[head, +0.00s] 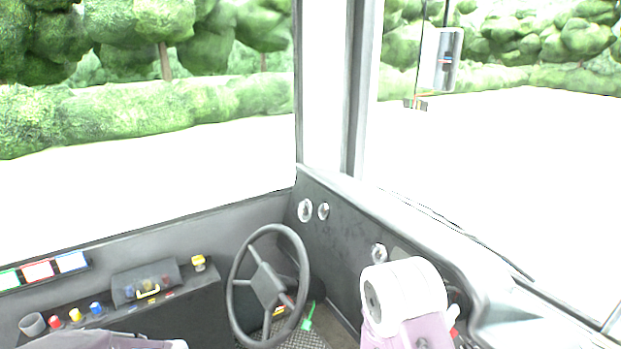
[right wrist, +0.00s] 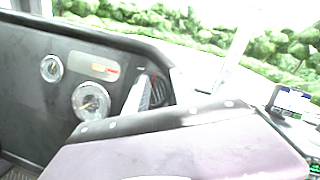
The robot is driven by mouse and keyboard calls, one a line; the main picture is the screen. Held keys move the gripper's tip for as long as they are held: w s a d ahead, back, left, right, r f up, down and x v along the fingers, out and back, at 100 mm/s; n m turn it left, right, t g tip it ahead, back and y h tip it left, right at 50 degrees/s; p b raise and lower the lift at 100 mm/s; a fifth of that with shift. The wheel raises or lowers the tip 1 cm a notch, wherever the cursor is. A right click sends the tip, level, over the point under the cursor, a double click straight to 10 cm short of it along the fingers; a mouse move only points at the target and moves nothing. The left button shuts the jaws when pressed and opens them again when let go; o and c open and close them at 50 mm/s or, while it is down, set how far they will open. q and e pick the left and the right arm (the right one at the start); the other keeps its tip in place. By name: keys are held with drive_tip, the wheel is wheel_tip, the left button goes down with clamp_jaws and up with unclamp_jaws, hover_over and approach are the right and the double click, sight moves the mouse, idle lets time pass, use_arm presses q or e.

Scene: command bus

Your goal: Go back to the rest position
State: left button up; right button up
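My right arm (head: 405,290), white and purple, stands up at the lower right of the head view, in front of the dashboard. In the right wrist view a purple part of mine with a dark edge (right wrist: 180,145) fills the lower middle. No fingertips can be made out there, so the state of my right gripper is unclear. A dark grey and purple part, likely of my left arm (head: 105,340), shows at the bottom left edge of the head view. My left gripper is out of view.
A black steering wheel (head: 268,287) stands between the arms. A side console (head: 110,300) with coloured knobs and a yellow-handled box runs along the left. The dark dashboard (head: 340,235) carries round gauges (right wrist: 90,101). A mirror (head: 447,60) hangs outside the windows.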

drive_tip(key=s+d+r+m+g+h, duration=0.2)
drive_tip(key=s+d+r+m+g, duration=0.35)
drive_tip(key=s+m+g, duration=0.4)
drive_tip(key=s+a+f+m+g+y, duration=0.3)
drive_tip(key=s+f+m+g+y, duration=0.25)
drive_tip(key=s+m, duration=0.5)
drive_tip(key=a+f+m+t+y, duration=0.2)
drive_tip(key=a+f+m+y, duration=0.45)
drive_tip(key=a, duration=0.55)
drive_tip(key=w+a+f+m+t+y, duration=0.1)
drive_tip(key=w+a+m+t+y, duration=0.2)
drive_tip(key=w+a, duration=0.3)
drive_tip(key=shift+w+a+f+m+y+p, duration=0.3)
drive_tip(key=shift+w+a+m+y+p, duration=0.1)
drive_tip(key=shift+a+m+y, duration=0.45)
drive_tip(key=shift+s+d, duration=0.1)
drive_tip(key=shift+d, duration=0.05)
